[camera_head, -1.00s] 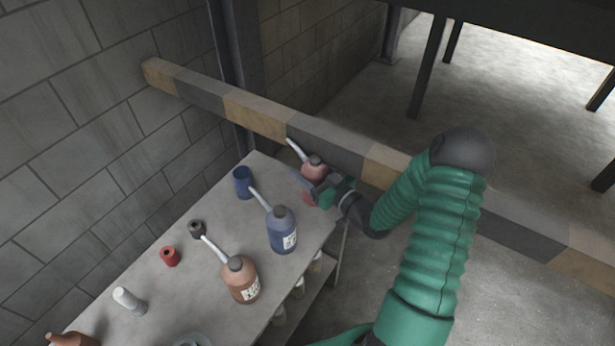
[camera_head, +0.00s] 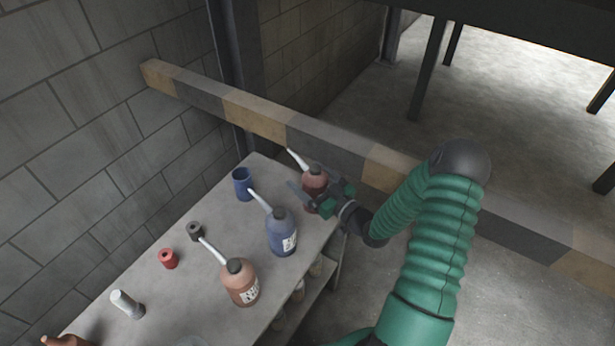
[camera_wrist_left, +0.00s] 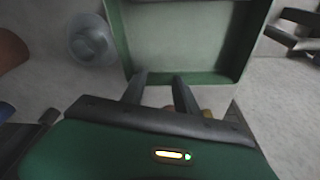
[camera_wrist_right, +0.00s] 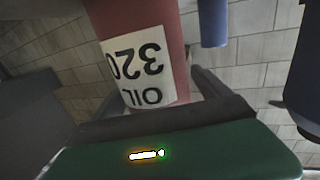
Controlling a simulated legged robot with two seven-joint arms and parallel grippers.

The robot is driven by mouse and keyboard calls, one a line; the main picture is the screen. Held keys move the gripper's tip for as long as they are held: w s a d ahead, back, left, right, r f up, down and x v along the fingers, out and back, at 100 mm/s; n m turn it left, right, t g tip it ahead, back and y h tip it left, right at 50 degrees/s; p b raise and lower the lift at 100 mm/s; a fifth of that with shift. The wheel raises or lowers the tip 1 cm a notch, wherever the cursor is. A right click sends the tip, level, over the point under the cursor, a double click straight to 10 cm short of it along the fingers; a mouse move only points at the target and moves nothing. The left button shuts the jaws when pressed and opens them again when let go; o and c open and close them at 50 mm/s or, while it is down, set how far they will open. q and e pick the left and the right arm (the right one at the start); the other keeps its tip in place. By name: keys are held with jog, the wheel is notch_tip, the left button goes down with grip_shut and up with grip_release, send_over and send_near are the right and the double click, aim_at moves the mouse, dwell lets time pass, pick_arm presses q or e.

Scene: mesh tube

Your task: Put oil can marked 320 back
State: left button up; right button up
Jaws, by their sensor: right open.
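The red oil can marked 320 (camera_head: 314,181), with a dark cap and pale spout, is at the table's far right corner.
On the table (camera_head: 185,255) stand a blue oil can (camera_head: 281,235), an orange oil can (camera_head: 240,285), a blue cup (camera_head: 243,184), a red ring-like part (camera_head: 168,258) and a white-grey part (camera_head: 126,304). A striped beam (camera_head: 255,117) runs behind the table.

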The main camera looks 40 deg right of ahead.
aim_at(324, 190)
jog(key=s, duration=1.1)
jog(key=shift+s, duration=0.25)
